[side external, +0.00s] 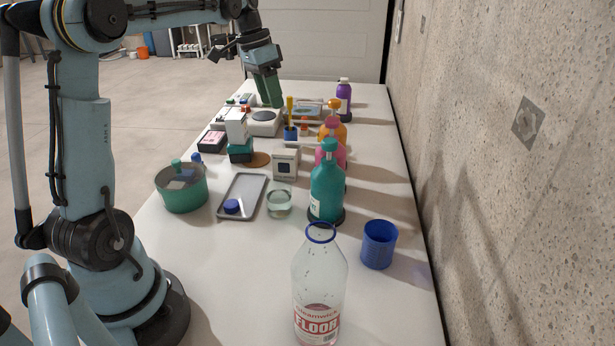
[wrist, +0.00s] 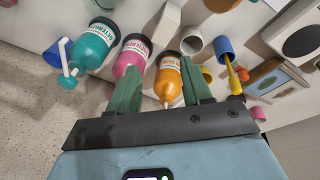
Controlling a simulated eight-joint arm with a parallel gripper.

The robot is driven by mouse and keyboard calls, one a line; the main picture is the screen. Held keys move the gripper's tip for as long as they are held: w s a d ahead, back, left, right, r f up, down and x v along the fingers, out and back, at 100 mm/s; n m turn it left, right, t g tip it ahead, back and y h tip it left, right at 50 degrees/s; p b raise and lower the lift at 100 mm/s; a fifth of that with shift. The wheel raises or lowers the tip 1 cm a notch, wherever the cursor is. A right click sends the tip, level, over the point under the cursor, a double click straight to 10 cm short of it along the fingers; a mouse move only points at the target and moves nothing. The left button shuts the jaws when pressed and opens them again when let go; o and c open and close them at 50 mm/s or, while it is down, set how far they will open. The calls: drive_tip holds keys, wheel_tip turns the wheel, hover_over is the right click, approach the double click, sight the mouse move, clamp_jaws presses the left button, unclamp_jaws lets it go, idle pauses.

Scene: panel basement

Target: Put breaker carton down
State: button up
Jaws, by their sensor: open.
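A small white carton with a dark square picture on its front (side external: 285,164) stands upright on the table, left of the teal pump bottle; I take it for the breaker carton, though its print is too small to read. A white block-like box (wrist: 165,24) shows at the top of the wrist view; I cannot tell if it is the same carton. My gripper (side external: 268,92) is at the far end of the table, well apart from that carton. In the wrist view its green fingers (wrist: 162,88) are spread, with nothing held between them.
Teal (side external: 326,188), pink (side external: 331,152) and orange (side external: 333,128) bottles line the wall side. A clear bottle (side external: 319,285) and blue can (side external: 379,245) stand in front. A grey tray (side external: 243,207), green pot (side external: 181,190) and glass (side external: 279,204) stand left. The front-left table is clear.

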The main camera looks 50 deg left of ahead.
drive_tip(key=s+a+m+t+h, duration=0.1)
drive_tip(key=m+t, duration=0.1)
drive_tip(key=m, duration=0.5)
approach(288, 163)
drive_tip(key=f, duration=0.2)
drive_tip(key=w+f, duration=0.1)
drive_tip(key=f, duration=0.1)
drive_tip(key=w+f, duration=0.1)
drive_tip(key=f, duration=0.1)
drive_tip(key=shift+w+a, duration=0.15)
drive_tip(key=shift+a, duration=0.2)
drive_tip(key=shift+d+x, duration=0.15)
drive_tip(key=shift+x, duration=1.15)
drive_tip(key=shift+d+x, duration=0.1)
drive_tip(key=shift+x, duration=1.25)
drive_tip(key=shift+r, duration=0.1)
drive_tip(key=c, duration=0.9)
drive_tip(key=shift+r, duration=0.1)
